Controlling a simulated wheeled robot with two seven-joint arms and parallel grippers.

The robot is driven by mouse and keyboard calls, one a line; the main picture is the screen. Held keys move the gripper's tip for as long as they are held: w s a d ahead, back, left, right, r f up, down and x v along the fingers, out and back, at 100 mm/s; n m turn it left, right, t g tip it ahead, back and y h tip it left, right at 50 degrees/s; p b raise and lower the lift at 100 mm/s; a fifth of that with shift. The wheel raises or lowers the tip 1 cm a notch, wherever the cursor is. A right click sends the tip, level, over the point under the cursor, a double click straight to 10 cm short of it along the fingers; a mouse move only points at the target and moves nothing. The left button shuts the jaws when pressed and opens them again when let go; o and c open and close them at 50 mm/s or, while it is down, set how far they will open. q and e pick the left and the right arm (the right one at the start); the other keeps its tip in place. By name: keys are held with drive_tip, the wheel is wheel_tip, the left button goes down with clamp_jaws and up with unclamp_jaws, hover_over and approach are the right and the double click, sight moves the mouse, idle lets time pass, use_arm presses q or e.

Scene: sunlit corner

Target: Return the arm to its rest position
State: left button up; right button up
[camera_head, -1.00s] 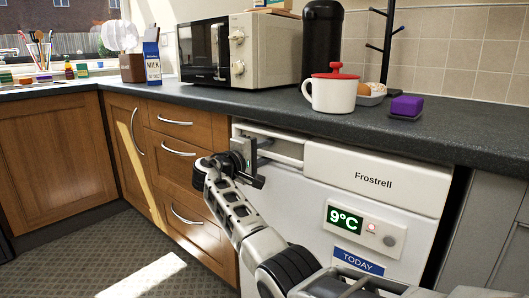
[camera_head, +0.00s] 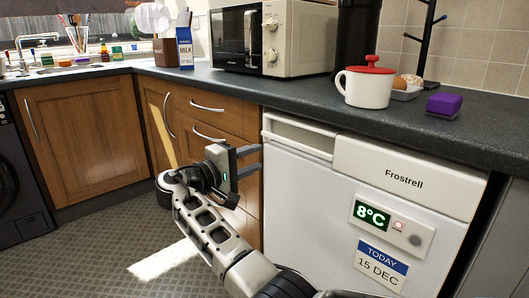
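My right arm comes in from the bottom of the head view. My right gripper (camera_head: 260,157) is beside the upper left edge of the white Frostrell fridge (camera_head: 315,215), in front of the wooden drawers. Its two grey fingers are spread apart with nothing seen between them. The fridge front looks closed, with a recessed handle slot (camera_head: 298,137) at its top left. I cannot tell whether the fingertips touch the fridge edge. My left gripper is not in view.
A dark worktop (camera_head: 300,98) runs above the fridge. It holds a white mug (camera_head: 366,89) with a red lid, a purple sponge (camera_head: 444,103), a microwave (camera_head: 270,38) and a milk carton (camera_head: 184,47). Wooden cupboards (camera_head: 85,135) stand left. The floor (camera_head: 115,240) there is clear.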

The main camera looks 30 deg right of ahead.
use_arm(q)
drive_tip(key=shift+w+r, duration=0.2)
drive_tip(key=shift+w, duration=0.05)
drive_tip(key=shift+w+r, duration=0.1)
